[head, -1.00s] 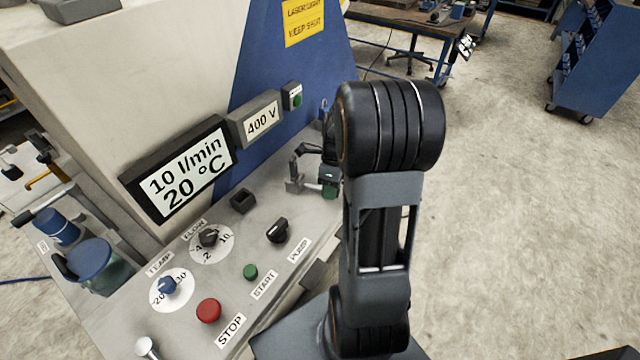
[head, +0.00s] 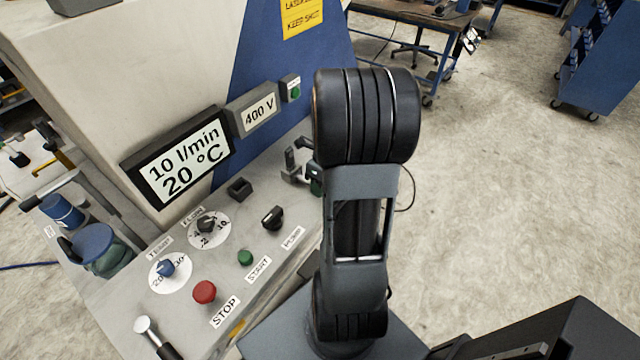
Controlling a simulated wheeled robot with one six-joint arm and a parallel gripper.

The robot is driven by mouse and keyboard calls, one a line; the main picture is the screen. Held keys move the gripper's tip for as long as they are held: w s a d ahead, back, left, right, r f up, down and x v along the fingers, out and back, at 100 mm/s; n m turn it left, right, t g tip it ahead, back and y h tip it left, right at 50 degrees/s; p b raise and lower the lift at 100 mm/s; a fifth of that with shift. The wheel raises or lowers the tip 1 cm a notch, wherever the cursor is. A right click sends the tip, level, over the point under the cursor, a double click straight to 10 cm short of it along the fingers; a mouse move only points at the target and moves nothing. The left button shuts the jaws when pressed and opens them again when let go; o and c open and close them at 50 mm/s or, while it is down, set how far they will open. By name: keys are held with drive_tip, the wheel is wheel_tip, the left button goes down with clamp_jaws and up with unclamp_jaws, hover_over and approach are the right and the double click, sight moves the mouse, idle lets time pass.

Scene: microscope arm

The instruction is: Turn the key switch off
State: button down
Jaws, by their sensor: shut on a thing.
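My gripper (head: 293,168) shows small and only in part, left of my arm's big dark joint, at the far end of the sloping control panel (head: 140,285). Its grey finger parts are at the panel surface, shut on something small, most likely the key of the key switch. The key itself is too small and covered to make out, and whether it is turned cannot be seen. The rest of the wrist is behind my arm.
The panel holds a black pump knob (head: 272,217), a green start button (head: 245,257), a red stop button (head: 204,291), a flow dial (head: 207,225) and a temperature dial (head: 166,268). Displays (head: 180,160) read 10 l/min, 20 °C and 400 V (head: 258,111). Open floor lies right.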

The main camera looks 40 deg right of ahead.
drive_tip(key=shift+w, duration=0.1)
drive_tip(key=c, duration=0.9)
unclamp_jaws()
drive_tip(key=shift+o, duration=0.2)
wheel_tip(320, 180, up, 14)
drive_tip(key=d, duration=0.2)
drive_tip(key=shift+w+d+f, duration=0.2)
drive_tip(key=shift+d, duration=0.05)
